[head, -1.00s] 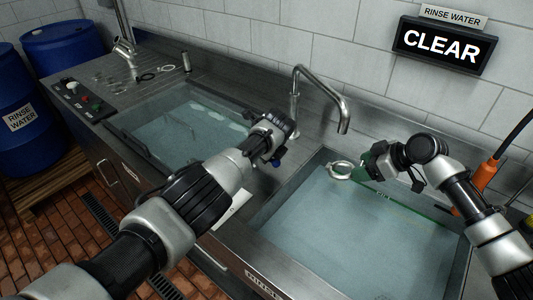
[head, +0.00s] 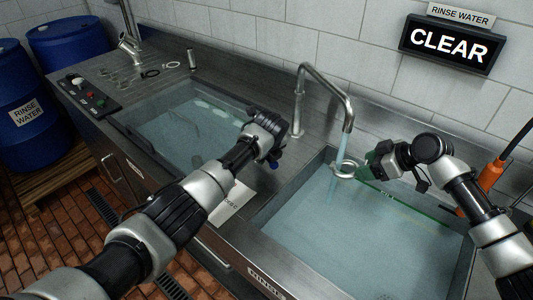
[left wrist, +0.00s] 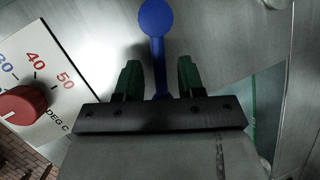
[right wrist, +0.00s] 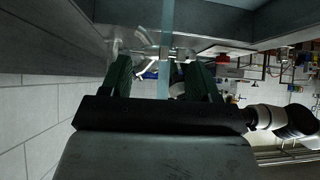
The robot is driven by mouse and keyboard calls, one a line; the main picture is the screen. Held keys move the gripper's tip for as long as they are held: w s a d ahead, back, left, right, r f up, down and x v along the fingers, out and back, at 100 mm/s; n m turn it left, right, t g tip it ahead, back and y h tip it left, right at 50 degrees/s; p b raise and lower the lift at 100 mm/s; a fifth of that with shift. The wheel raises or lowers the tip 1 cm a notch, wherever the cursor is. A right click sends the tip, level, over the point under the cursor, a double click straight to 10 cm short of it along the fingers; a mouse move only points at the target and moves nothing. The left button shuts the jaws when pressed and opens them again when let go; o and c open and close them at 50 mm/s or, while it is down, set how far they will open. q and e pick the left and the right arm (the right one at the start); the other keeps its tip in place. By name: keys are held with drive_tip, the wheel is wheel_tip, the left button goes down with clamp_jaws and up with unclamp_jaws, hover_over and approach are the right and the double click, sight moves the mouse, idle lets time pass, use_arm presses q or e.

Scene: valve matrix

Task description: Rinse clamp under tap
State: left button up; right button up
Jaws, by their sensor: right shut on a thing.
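The clamp (head: 346,169), a pale metal ring, is held over the right basin. My right gripper (head: 369,168) is shut on it from the right. The tap (head: 325,80) arches over this basin, and a water stream (head: 344,146) falls from its spout onto or just beside the clamp; I cannot tell exactly which. The stream also crosses the right wrist view (right wrist: 167,45) between the green fingers. My left gripper (left wrist: 157,80) is open around a blue lever (left wrist: 155,40), with gaps on both sides. In the head view the lever (head: 273,165) is mostly hidden by that gripper.
The right basin (head: 270,225) and left basin (head: 130,125) both hold liquid. A sign (head: 449,45) under "RINSE WATER" reads CLEAR. A temperature dial with a red knob (left wrist: 22,105) is beside my left gripper. Blue drums (head: 75,50) stand at the far left.

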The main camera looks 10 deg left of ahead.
use_arm(q)
drive_tip(key=shift+r, duration=0.1)
drive_tip(key=v, duration=1.1)
drive_tip(key=shift+s+r, duration=0.2)
drive_tip(key=shift+r, duration=0.15)
idle(0.4)
